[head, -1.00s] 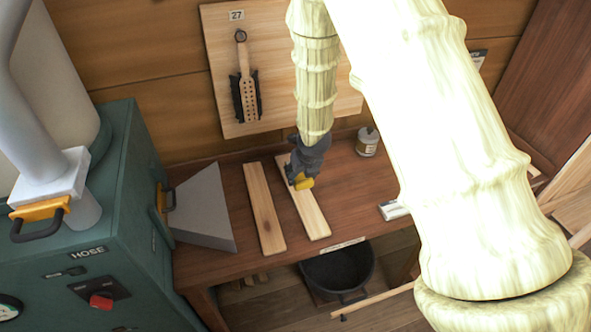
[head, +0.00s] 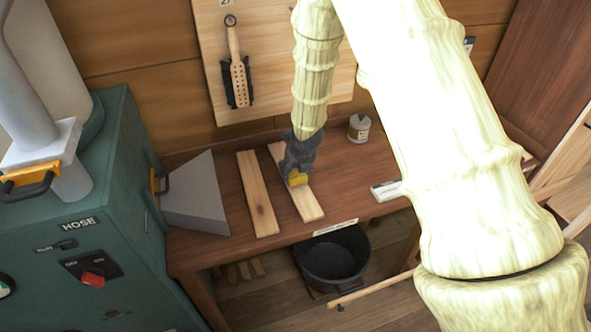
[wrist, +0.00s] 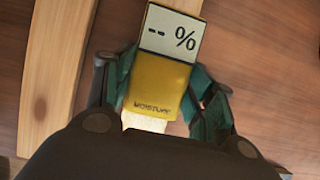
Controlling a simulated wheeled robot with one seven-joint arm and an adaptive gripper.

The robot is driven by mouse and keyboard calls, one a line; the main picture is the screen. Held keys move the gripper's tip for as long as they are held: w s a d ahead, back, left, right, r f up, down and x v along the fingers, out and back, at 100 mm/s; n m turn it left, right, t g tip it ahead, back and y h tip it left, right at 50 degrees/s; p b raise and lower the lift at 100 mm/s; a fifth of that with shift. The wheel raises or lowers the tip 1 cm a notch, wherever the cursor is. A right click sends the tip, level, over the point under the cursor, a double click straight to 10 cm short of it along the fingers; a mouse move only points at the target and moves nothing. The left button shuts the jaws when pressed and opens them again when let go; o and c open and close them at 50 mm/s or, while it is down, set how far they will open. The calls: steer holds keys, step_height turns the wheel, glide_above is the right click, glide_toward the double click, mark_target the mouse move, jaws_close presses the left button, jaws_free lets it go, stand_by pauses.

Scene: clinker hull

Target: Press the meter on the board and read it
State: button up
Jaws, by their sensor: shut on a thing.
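The yellow moisture meter (wrist: 158,85) is held between the fingers of my gripper (wrist: 160,92) in the wrist view. Its white display shows "-- %", with no number. In the head view the meter (head: 297,179) is at the lower end of my gripper (head: 299,165), over the right-hand pale board (head: 308,205) on the bench. My gripper is shut on the meter's sides. The meter's tip is hidden, so I cannot tell whether it touches the board. The left-hand board (head: 257,195) lies beside it and also shows in the wrist view (wrist: 52,65).
A grey wedge-shaped hood (head: 198,195) stands left on the bench, beside the green machine (head: 85,220). A black bucket (head: 333,258) sits under the bench's front edge.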

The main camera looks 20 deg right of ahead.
steer(key=shift+w+f, duration=0.4)
steer(key=shift+w, duration=0.05)
steer(key=shift+s+r, duration=0.25)
steer(key=shift+s, duration=0.1)
steer(key=shift+w+f, duration=0.2)
steer(key=shift+f, duration=0.1)
steer(key=shift+s, duration=0.1)
steer(key=shift+s+f, duration=0.1)
steer(key=shift+f, duration=0.1)
stand_by(2.1)
steer(key=shift+r+p, duration=3.4)
steer(key=shift+r, duration=0.7)
